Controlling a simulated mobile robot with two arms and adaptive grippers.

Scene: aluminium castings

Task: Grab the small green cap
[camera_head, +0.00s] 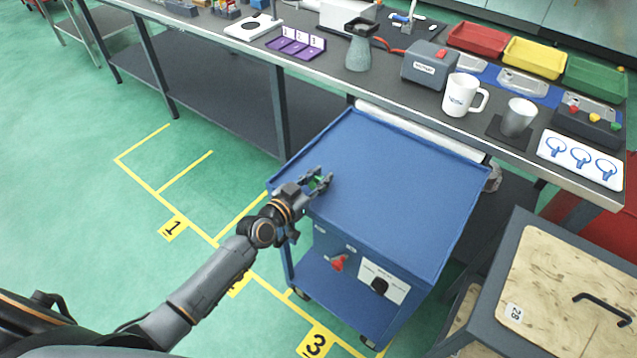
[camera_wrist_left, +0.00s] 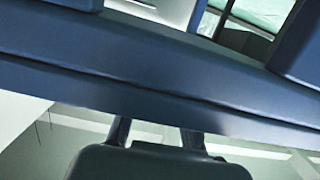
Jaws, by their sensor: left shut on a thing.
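The small green cap (camera_head: 316,183) shows between the fingers of my left gripper (camera_head: 323,179) in the head view. The gripper is shut on it, over the left part of the blue cart's top (camera_head: 400,190), close to the cart's left edge. The fingers hide part of the cap. I cannot tell whether the cap touches the cart top. In the left wrist view, the dark gripper body (camera_wrist_left: 155,160) is at the bottom and blue cart parts (camera_wrist_left: 150,70) cross the picture; the cap cannot be made out there. My right gripper is not in view.
The cart top is otherwise bare, with a low raised rim. Behind it, a long grey bench (camera_head: 400,92) holds a white mug (camera_head: 460,95), a metal cup (camera_head: 518,117), a grey flask (camera_head: 359,52) and coloured trays (camera_head: 534,57). A wood-topped cabinet (camera_head: 560,290) stands at right.

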